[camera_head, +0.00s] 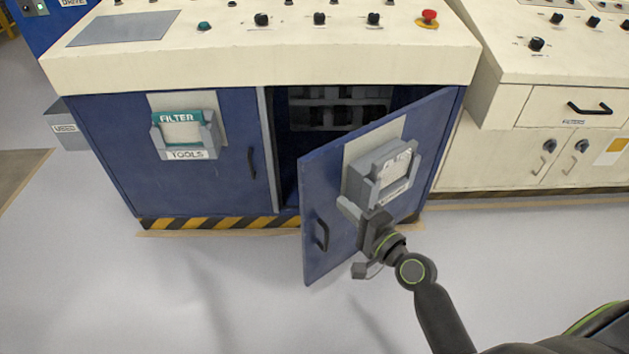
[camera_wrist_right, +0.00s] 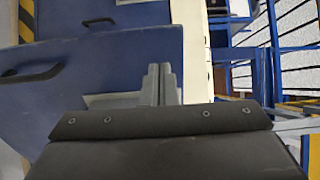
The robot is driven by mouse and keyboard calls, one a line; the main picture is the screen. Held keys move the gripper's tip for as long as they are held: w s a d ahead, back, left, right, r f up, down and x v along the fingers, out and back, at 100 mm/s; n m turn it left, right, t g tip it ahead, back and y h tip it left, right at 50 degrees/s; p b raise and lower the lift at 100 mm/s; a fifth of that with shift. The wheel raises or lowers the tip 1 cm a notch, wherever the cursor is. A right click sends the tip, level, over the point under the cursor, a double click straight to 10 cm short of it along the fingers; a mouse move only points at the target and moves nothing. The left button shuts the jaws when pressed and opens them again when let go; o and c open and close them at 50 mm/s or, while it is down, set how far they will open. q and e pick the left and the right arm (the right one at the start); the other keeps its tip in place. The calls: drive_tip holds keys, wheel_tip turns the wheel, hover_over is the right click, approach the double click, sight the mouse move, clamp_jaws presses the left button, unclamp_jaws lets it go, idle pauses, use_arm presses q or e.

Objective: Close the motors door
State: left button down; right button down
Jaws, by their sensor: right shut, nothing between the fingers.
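The motors door (camera_head: 325,185) is a blue cabinet door with a black handle and a grey paper holder, hinged at its right edge. It stands partly open, swung out toward me, and the dark cabinet inside (camera_head: 335,110) shows behind it. My right gripper (camera_head: 365,218) is shut and empty, at the lower part of the holder on the door's outer face; whether it touches is unclear. In the right wrist view the blue door (camera_wrist_right: 110,70) fills the upper left, with its black handle (camera_wrist_right: 32,75). The fingertips are not clear there. My left gripper is not in view.
The left door (camera_head: 110,140), labelled TOOLS, is shut. A cream control panel (camera_head: 270,65) with knobs and a red button (camera_head: 428,16) overhangs the cabinet. A cream cabinet (camera_head: 500,150) stands to the right. The pale floor (camera_head: 220,290) in front is clear.

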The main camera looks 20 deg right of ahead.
sight(310, 173)
drive_tip(key=x, duration=0.9)
drive_tip(key=shift+w+a, duration=0.1)
drive_tip(key=shift+w, duration=0.15)
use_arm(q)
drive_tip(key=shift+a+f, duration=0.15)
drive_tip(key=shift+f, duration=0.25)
use_arm(e)
drive_tip(key=shift+w+a, duration=0.15)
drive_tip(key=shift+w, duration=0.35)
